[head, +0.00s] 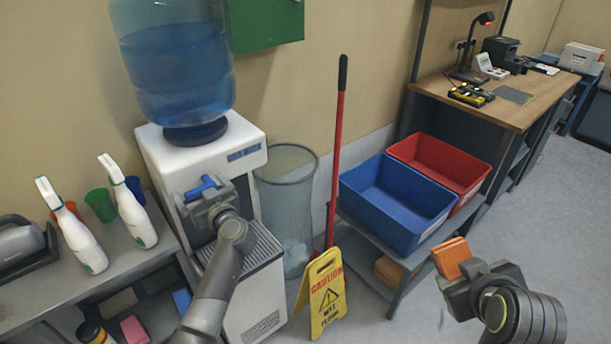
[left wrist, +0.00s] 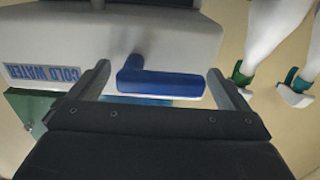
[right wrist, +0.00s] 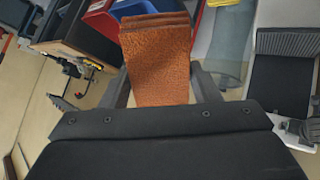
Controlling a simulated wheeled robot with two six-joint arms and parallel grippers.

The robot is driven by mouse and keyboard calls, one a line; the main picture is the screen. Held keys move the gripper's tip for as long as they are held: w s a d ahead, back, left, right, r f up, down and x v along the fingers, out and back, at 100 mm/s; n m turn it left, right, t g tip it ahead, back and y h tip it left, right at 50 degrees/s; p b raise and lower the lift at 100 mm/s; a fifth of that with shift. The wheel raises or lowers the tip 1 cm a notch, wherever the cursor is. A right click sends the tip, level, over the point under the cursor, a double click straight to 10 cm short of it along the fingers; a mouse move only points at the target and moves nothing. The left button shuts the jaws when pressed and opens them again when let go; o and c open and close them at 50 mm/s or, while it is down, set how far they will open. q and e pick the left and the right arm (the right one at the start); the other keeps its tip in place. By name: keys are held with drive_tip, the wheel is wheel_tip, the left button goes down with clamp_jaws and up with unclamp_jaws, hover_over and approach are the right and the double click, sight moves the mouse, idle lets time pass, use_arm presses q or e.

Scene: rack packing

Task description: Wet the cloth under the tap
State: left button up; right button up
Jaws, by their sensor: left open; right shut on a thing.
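An orange-brown folded cloth (head: 452,257) is held in my right gripper (head: 458,280), at the lower right of the head view, well away from the dispenser. It also fills the middle of the right wrist view (right wrist: 158,62). The tap is a blue lever (head: 200,188) on the front of the white water dispenser (head: 180,160). My left gripper (head: 208,204) is open at the lever. In the left wrist view the blue lever (left wrist: 160,82) lies between the open fingers, and a "COLD WATER" label (left wrist: 42,74) shows beside it. The spout is hidden.
A drip tray (head: 250,255) juts out below the tap. A mesh bin (head: 287,205), a red-handled mop (head: 338,150) and a yellow wet-floor sign (head: 323,292) stand right of the dispenser. Blue (head: 397,205) and red (head: 440,165) bins sit on a low rack. Spray bottles (head: 75,228) stand left.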

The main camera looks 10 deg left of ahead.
use_arm(q)
drive_tip(key=shift+c, duration=0.5)
drive_tip(key=shift+s, duration=0.1)
drive_tip(key=shift+c, duration=1.1)
use_arm(e)
drive_tip(key=shift+s, duration=0.1)
use_arm(q)
drive_tip(key=c, duration=1.1)
drive_tip(key=shift+n+p, duration=0.6)
drive_tip(key=shift+p, duration=0.05)
use_arm(e)
drive_tip(key=shift+r, duration=0.7)
use_arm(q)
drive_tip(key=shift+f+n+p, duration=0.3)
drive_tip(key=shift+n+p, duration=0.15)
drive_tip(key=shift+n, duration=0.35)
use_arm(e)
drive_tip(key=shift+r, duration=0.45)
use_arm(q)
drive_tip(key=o, duration=1.4)
